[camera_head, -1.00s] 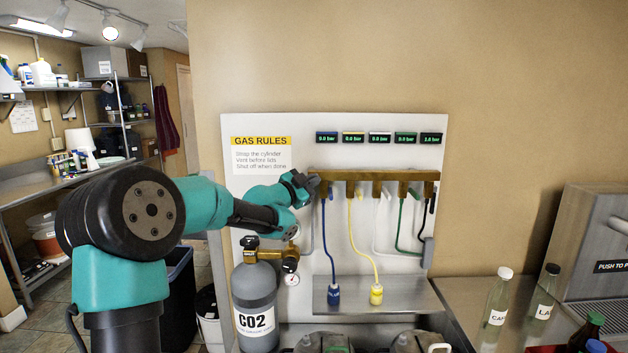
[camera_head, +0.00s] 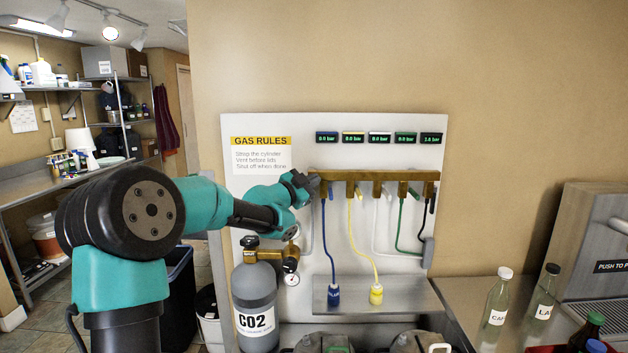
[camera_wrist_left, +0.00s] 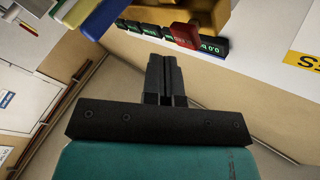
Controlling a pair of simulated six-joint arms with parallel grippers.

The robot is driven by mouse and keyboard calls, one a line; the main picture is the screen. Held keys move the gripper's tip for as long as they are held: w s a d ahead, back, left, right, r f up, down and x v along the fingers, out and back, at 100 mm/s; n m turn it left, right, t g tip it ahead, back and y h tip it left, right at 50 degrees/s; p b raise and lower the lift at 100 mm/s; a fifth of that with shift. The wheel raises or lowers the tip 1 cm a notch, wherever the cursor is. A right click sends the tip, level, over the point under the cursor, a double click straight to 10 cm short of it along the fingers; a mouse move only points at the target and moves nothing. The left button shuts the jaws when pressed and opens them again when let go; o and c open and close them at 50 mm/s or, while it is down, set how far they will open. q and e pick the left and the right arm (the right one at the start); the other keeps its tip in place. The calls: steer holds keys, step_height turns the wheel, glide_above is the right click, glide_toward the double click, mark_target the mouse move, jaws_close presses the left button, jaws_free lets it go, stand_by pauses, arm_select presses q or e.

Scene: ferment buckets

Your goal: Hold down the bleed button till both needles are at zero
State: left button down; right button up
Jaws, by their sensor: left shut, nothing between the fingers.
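My left gripper (camera_head: 312,182) is shut and empty at the left end of the brass manifold (camera_head: 350,176) on the white gas panel. In the left wrist view the shut fingers (camera_wrist_left: 164,65) point up at a red part (camera_wrist_left: 185,33) on the brass body; I cannot tell whether they touch it or whether it is the bleed button. Two small round gauges, an upper one (camera_head: 291,265) and a lower one (camera_head: 292,280), sit at the regulator on the CO2 cylinder (camera_head: 255,295). Their needles are too small to read.
Several small displays (camera_head: 379,138) line the panel above the manifold. Blue (camera_head: 328,240) and yellow (camera_head: 352,230) hoses hang to a metal shelf (camera_head: 405,296). Bottles (camera_head: 498,298) stand at the right. A yellow-headed GAS RULES sign (camera_head: 261,155) is left of the manifold.

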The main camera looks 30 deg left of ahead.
arm_select(q)
steer(key=shift+w, duration=0.1)
stand_by(0.3)
steer(key=shift+w+a, duration=0.25)
steer(key=shift+w+a, duration=0.3)
steer(key=shift+w, duration=0.2)
stand_by(1.1)
steer(key=shift+s, duration=0.1)
stand_by(1.1)
steer(key=shift+s+d, duration=0.55)
steer(key=shift+s, duration=0.2)
steer(key=shift+s, duration=0.1)
steer(key=s+d, duration=0.1)
steer(key=s, duration=0.1)
steer(key=s+d, duration=0.1)
steer(key=s, duration=0.1)
steer(key=shift+d, duration=0.4)
stand_by(0.3)
